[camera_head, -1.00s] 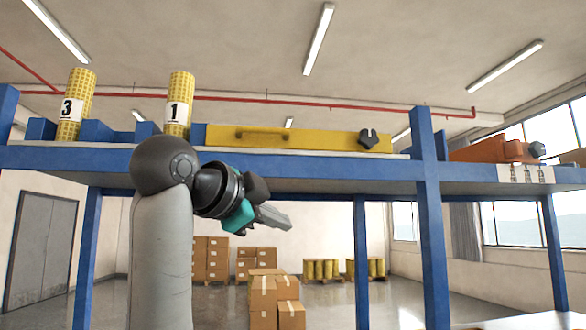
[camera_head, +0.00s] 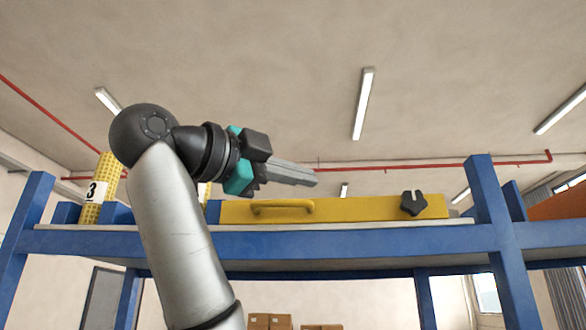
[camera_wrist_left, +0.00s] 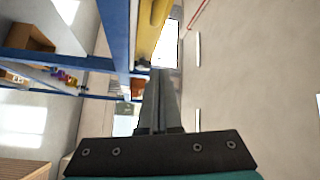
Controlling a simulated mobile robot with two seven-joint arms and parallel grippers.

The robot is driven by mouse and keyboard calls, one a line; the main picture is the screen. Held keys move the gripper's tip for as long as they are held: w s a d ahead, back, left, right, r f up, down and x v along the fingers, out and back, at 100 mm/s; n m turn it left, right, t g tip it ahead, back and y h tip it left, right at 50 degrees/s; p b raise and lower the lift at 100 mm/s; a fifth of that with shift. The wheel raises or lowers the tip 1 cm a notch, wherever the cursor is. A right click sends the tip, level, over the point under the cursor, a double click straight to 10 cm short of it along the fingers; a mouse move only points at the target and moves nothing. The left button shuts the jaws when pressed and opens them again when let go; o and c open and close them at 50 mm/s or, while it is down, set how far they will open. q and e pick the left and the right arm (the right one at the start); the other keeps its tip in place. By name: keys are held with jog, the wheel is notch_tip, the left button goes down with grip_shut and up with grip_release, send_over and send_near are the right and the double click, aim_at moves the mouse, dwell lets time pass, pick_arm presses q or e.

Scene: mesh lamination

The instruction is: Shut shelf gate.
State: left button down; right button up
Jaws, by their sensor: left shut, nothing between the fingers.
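The yellow shelf gate (camera_head: 350,210) is a long panel standing along the front of the blue shelf's upper board. It has a yellow bar handle (camera_head: 282,207) at its left part and a black knob (camera_head: 413,203) near its right end. My left gripper (camera_head: 314,180) is shut and empty, pointing right, and shows just above the gate's top edge in the head view. I cannot tell its distance from the gate. In the left wrist view the gate (camera_wrist_left: 150,28) lies beyond and left of the fingertips, with a gap in the picture. My right gripper is not in view.
The blue shelf frame has a front beam (camera_head: 350,244) and a post (camera_head: 490,215) right of the gate. A yellow roll marked 3 (camera_head: 97,190) stands on the shelf at left; another is mostly hidden behind my arm. The space above the shelf looks clear.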

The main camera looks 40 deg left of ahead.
aim_at(333, 206)
pick_arm(q)
jog(key=w+a+p, duration=0.2)
jog(key=w, duration=0.4)
jog(key=shift+w+a+f, duration=0.15)
jog(key=shift+w+f, duration=0.05)
jog(key=shift+f, duration=0.2)
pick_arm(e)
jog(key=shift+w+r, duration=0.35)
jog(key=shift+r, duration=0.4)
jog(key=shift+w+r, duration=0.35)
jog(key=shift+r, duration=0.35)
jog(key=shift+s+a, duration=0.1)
